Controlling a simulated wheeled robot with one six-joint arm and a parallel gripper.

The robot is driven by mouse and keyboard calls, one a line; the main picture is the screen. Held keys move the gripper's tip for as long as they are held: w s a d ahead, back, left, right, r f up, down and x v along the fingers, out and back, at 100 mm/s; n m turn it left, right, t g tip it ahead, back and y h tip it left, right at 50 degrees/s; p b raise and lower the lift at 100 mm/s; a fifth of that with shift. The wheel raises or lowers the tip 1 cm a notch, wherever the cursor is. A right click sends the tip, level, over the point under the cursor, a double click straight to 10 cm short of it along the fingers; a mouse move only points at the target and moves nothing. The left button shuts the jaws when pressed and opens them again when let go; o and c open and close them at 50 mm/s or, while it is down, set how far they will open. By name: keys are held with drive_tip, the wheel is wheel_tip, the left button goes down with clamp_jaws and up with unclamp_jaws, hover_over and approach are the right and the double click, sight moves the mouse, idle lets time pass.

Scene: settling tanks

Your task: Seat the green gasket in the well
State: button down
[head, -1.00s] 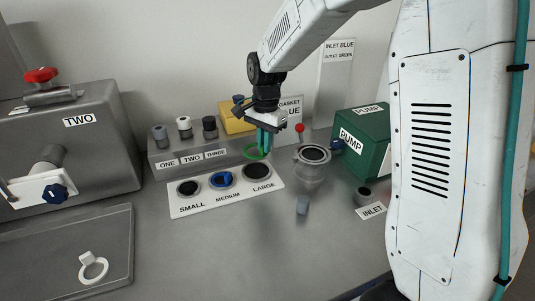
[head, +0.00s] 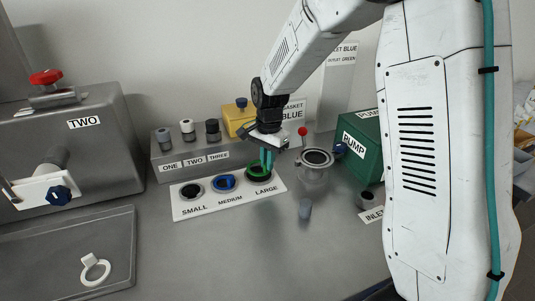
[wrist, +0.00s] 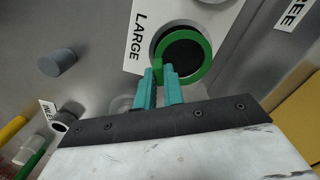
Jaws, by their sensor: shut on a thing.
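The green gasket (head: 252,175) is a ring at the LARGE place of the white labelled plate (head: 205,210). In the wrist view the green gasket (wrist: 207,66) surrounds the dark round LARGE opening (wrist: 181,52). My gripper (head: 266,158) has teal fingers and is shut on the near edge of the gasket; the fingers also show in the wrist view (wrist: 162,80). I cannot tell whether the ring touches the plate or hovers just above it. A clear cup with a grey rim and dark round top (head: 316,157) stands to the right of my gripper.
A blue ring (head: 224,183) is at MEDIUM, a dark one (head: 191,191) at SMALL. Behind is a grey block (head: 168,160) with several knobs. A green pump box (head: 362,140) stands right.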

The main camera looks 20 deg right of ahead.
drive_tip(key=shift+f, duration=0.45)
drive_tip(key=shift+f, duration=0.9)
idle(1.1)
drive_tip(key=c, duration=1.4)
unclamp_jaws()
drive_tip(key=shift+c, duration=0.2)
wheel_tip(320, 180, up, 8)
drive_tip(key=shift+w+d+f, duration=0.1)
drive_tip(key=shift+d, duration=0.05)
